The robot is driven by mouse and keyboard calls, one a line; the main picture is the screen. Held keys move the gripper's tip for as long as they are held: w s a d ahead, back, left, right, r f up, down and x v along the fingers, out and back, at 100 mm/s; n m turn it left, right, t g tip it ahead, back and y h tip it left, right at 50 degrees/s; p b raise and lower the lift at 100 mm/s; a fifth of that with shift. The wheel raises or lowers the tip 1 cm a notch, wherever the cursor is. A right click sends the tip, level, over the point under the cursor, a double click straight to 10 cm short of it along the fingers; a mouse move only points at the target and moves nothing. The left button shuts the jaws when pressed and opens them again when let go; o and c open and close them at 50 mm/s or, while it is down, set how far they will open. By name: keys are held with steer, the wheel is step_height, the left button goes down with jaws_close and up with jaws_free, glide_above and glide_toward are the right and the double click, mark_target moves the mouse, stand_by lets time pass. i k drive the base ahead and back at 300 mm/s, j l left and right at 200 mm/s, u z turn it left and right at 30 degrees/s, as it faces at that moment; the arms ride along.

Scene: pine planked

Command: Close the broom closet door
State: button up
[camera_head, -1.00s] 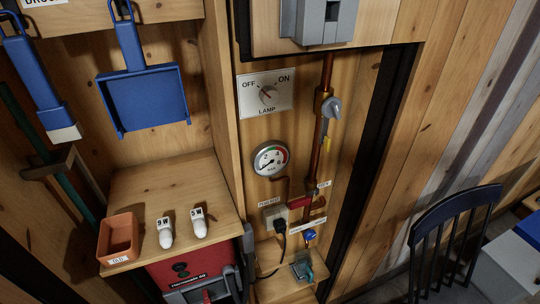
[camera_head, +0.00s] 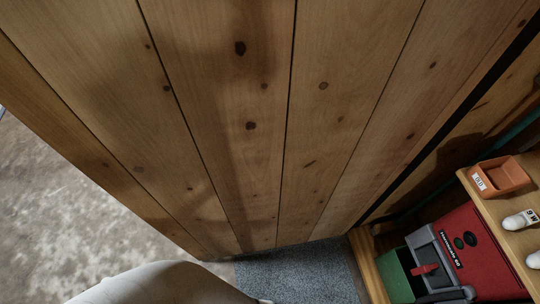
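The broom closet door (camera_head: 250,120) is a large panel of pine planks with dark knots. It stands open, swung out to the left of the closet, and fills most of the head view. Its hinge side seems to be at the right, along a dark gap next to the closet interior. Its free edge runs down the left side, over the concrete floor. A pale rounded part of my own body shows at the bottom edge. My gripper is not in view. Any handle on the door is not in view.
Inside the closet at right, a shelf (camera_head: 502,212) holds a terracotta box (camera_head: 500,177) and white bulbs (camera_head: 521,220). Below are a red case (camera_head: 472,255) and a green bin (camera_head: 395,275). A grey mat (camera_head: 300,275) lies beneath the door. Bare concrete floor (camera_head: 60,200) is at left.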

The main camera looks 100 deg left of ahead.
mark_target(228, 127)
steer(key=k+j+u, duration=0.15)
steer(key=k, duration=0.35)
steer(key=k+j+u, duration=0.15)
steer(key=k, duration=0.3)
steer(key=k+j, duration=0.15)
steer(key=j, duration=0.15)
steer(key=k+j+u, duration=0.15)
steer(key=k+j, duration=0.15)
steer(key=j, duration=0.25)
steer(key=k+j+u, duration=0.15)
steer(key=j, duration=0.15)
steer(key=k+j, duration=0.1)
steer(key=j, duration=0.75)
steer(key=k+j, duration=0.15)
steer(key=j, duration=0.25)
steer(key=k+j+z, duration=0.1)
steer(key=j, duration=0.35)
